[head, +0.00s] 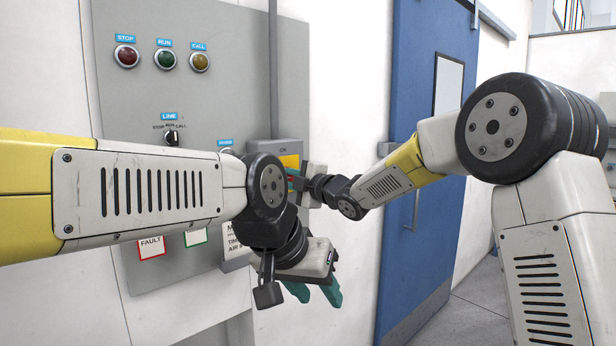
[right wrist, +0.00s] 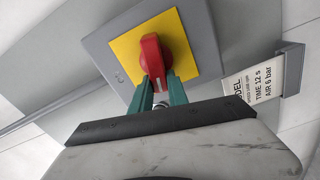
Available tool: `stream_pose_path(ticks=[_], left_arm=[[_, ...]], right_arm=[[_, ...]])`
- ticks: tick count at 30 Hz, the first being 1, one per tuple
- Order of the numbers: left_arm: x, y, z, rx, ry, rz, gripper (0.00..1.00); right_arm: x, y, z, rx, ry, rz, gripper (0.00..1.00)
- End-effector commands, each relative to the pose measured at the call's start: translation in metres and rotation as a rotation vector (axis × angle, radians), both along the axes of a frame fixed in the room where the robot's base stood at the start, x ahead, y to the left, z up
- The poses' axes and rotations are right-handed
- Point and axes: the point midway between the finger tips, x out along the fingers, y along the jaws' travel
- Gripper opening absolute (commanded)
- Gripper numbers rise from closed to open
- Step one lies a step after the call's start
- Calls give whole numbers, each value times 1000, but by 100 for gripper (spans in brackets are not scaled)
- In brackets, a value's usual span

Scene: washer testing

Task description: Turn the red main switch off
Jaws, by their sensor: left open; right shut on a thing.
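The red main switch (right wrist: 151,56) sits on a yellow plate (right wrist: 184,34) on a grey box in the right wrist view. My right gripper (right wrist: 161,82) has its green fingers on either side of the near end of the red handle and is shut on it. In the head view the yellow plate (head: 290,161) shows on the grey switch box (head: 262,146), and my right gripper (head: 294,178) is up against it, hiding most of the handle. My left gripper (head: 318,292) is open and empty, pointing down in front of the panel, below the switch.
The grey control panel (head: 232,80) carries red (head: 126,55), green (head: 165,58) and yellow (head: 199,62) buttons and a black LINE selector (head: 171,137). My left forearm crosses in front of its lower part. A blue door (head: 405,70) stands right of the panel. A label card (right wrist: 262,88) is beside the switch box.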

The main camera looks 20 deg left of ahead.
Motion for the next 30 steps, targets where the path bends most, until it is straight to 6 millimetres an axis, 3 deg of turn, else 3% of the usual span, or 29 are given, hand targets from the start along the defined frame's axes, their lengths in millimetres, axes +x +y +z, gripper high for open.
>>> stream_pose_path(ticks=[12, 29, 30], left_arm=[[0, 0, 0, 0, 0, 0, 42], [0, 0, 0, 0, 0, 0, 42], [0, 0, 0, 0, 0, 0, 42]], right_arm=[[-1, 0, -6, -101, -167, 0, 0], [-1, 0, -7, -117, -193, 1, 0], [-1, 0, -7, -117, -193, 1, 24]])
